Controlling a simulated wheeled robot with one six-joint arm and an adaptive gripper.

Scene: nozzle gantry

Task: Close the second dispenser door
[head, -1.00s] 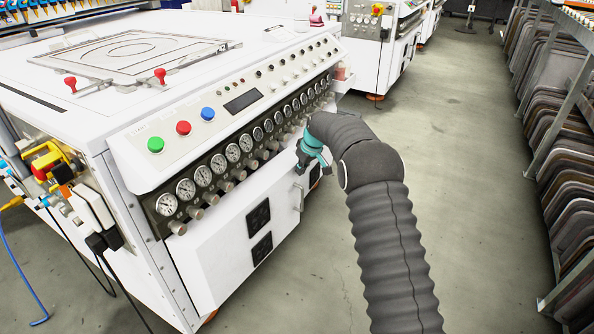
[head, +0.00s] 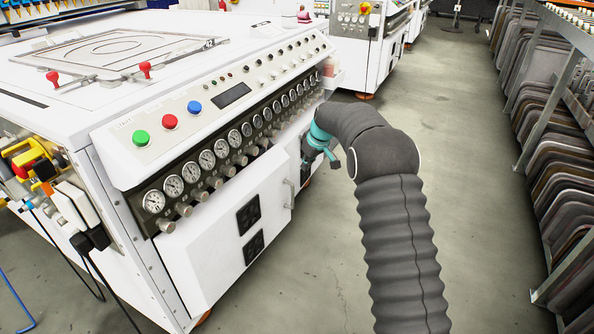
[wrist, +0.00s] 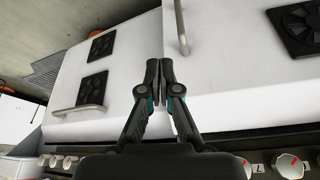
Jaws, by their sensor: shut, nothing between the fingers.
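The near white door (head: 215,237) on the machine's front has two black vents and an upright handle (head: 289,192) at its right edge. In the wrist view, two white doors show: the left door (wrist: 125,85) with two vents and a handle (wrist: 82,113), and the right door (wrist: 230,60) with a handle (wrist: 182,30) and a vent. The right door's edges seem to stand out from the body; I cannot tell how far. My gripper (wrist: 158,65) is shut and empty, in front of the seam between the doors. In the head view, my gripper (head: 307,170) is partly hidden by its wrist.
Gauges and knobs (head: 205,160) run along the machine above the doors. Green, red and blue buttons (head: 169,122) sit on the sloped panel. Racks of trays (head: 565,165) line the right side. The grey floor (head: 460,190) between is clear.

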